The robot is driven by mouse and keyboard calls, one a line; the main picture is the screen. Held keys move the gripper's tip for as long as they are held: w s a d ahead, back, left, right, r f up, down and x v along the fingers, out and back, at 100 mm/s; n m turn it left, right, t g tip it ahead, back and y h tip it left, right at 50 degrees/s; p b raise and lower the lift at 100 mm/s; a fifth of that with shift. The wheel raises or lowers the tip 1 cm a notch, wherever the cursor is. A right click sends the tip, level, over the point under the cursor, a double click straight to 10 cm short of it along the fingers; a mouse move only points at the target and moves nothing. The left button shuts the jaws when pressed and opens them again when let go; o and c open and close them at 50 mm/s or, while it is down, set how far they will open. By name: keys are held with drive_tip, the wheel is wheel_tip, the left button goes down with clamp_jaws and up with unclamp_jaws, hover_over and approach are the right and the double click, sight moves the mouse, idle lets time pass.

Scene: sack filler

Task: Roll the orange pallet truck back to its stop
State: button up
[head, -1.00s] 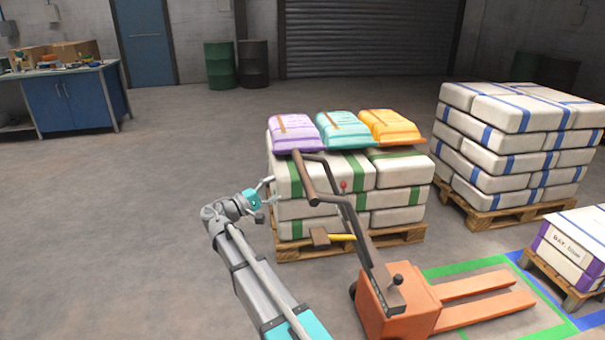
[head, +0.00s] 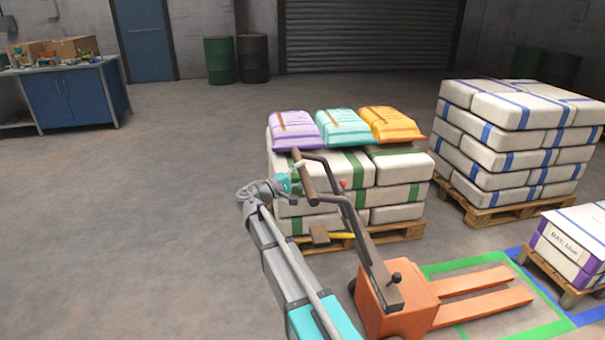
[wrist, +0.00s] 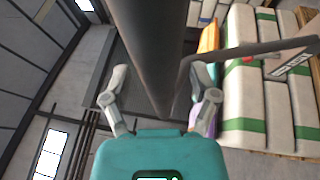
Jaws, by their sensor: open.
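The orange pallet truck (head: 396,300) stands at the lower right of the head view, its forks (head: 480,282) pointing right over a green-outlined floor area. Its dark tiller rises up and left to a loop with a brown grip bar (head: 306,180). My gripper (head: 294,180) is open at the left side of that bar. In the wrist view the bar (wrist: 155,45) runs between the spread fingers of my gripper (wrist: 162,85), with visible space on both sides. I cannot tell how deep the bar sits between them. No stop is clearly recognisable.
A pallet of green-striped sacks (head: 400,195) stands close behind the tiller, with purple, teal and orange sacks on top. A mallet (head: 322,234) shows beside it. Blue-striped sacks (head: 510,150) and a smaller load (head: 570,245) stand right. The left floor is clear.

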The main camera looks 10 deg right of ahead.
clamp_jaws()
idle(0.3)
idle(0.3)
